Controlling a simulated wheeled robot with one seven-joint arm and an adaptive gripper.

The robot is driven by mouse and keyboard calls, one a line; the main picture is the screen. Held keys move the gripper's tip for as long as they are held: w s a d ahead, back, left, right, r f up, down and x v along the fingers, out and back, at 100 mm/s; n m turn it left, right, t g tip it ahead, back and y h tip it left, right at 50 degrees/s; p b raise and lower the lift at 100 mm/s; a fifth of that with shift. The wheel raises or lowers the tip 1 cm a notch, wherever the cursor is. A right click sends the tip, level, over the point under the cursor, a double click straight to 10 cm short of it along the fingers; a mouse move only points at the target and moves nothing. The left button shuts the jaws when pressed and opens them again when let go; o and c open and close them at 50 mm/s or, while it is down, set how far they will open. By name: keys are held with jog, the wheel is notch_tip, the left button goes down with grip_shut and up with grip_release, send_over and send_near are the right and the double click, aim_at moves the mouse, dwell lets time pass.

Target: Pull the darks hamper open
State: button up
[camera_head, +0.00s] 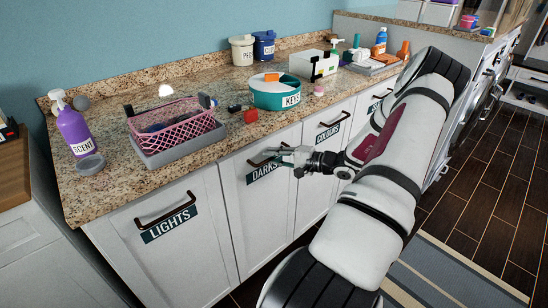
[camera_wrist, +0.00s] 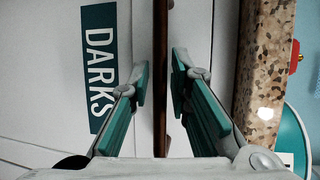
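The darks hamper (camera_head: 250,199) is a white front in the counter's face, flush with its neighbours, with a teal DARKS label (camera_head: 264,172) and a dark bar handle. In the wrist view the label (camera_wrist: 99,65) is left of the handle (camera_wrist: 161,45), which runs upright through the picture. My gripper (camera_head: 276,155) is at this handle. In the wrist view my gripper (camera_wrist: 159,85) has its teal-padded fingers apart, one on each side of the bar, with narrow gaps. My fingers hide part of the handle in the head view.
The LIGHTS front (camera_head: 168,255) is to the left and the COLOURS front (camera_head: 328,150) to the right, both with bar handles. The granite counter (camera_head: 100,190) above holds a pink basket (camera_head: 172,133) and a teal KEYS tub (camera_head: 270,97). A striped rug (camera_head: 450,275) lies on the floor.

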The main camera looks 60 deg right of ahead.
grip_shut()
jog(key=shift+s, duration=0.1)
